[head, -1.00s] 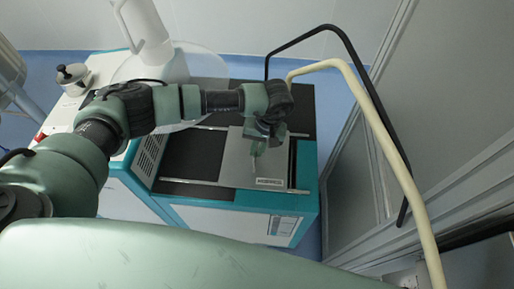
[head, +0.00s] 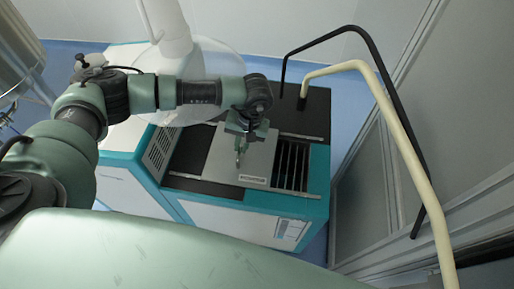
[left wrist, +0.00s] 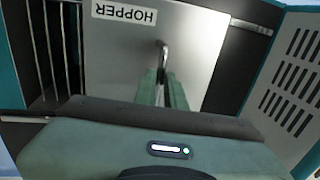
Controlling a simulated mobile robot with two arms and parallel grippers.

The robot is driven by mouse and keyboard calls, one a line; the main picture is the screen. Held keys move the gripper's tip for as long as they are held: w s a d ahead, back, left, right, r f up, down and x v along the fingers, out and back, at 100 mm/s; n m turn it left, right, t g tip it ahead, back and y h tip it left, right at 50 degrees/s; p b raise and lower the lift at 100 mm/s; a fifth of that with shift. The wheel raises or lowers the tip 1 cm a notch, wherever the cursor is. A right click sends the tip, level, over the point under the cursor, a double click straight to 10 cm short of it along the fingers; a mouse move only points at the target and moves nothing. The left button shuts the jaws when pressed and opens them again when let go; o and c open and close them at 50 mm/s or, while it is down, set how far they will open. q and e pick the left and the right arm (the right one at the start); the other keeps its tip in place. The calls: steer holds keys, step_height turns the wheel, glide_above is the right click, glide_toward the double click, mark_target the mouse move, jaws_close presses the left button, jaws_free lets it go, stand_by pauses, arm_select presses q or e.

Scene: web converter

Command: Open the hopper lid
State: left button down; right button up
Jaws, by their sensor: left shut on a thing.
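The hopper lid (head: 222,155) is a flat grey plate on rails on top of the teal and white machine. It also shows in the left wrist view (left wrist: 205,50), with an upside-down HOPPER label. My left gripper (head: 240,146) is over the lid. In the left wrist view its green fingers (left wrist: 162,80) are shut on the lid's upright metal handle (left wrist: 163,48). Right of the lid in the head view, a dark opening with several metal bars (head: 291,165) is uncovered. My right gripper is not in view.
A vented side panel (left wrist: 295,70) rises beside the lid. A black bent tube (head: 340,33) and a cream one (head: 400,130) arch on the right near a wall. A clear round disc (head: 215,65) is behind my left arm.

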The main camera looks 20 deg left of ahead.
arm_select(q)
steer(key=shift+w, duration=0.1)
steer(key=c, duration=1.5)
jaws_free()
steer(key=shift+d, duration=0.1)
